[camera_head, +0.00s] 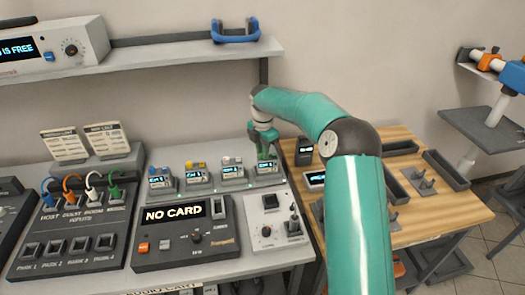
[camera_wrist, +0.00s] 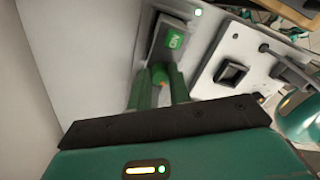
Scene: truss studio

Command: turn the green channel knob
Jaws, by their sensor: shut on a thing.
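The green channel knob (camera_wrist: 163,77) is mostly hidden between the fingers of my gripper (camera_wrist: 164,88) in the wrist view. My gripper (camera_head: 265,155) is shut on it, reaching down over the rightmost channel module. That module's small lit display (camera_head: 266,168) shows just below the fingers. The knob's exact angle cannot be told.
A black panel reading NO CARD (camera_head: 176,213) lies in front. A switch panel (camera_head: 272,222) is nearer, and a wooden table (camera_head: 400,160) is right.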

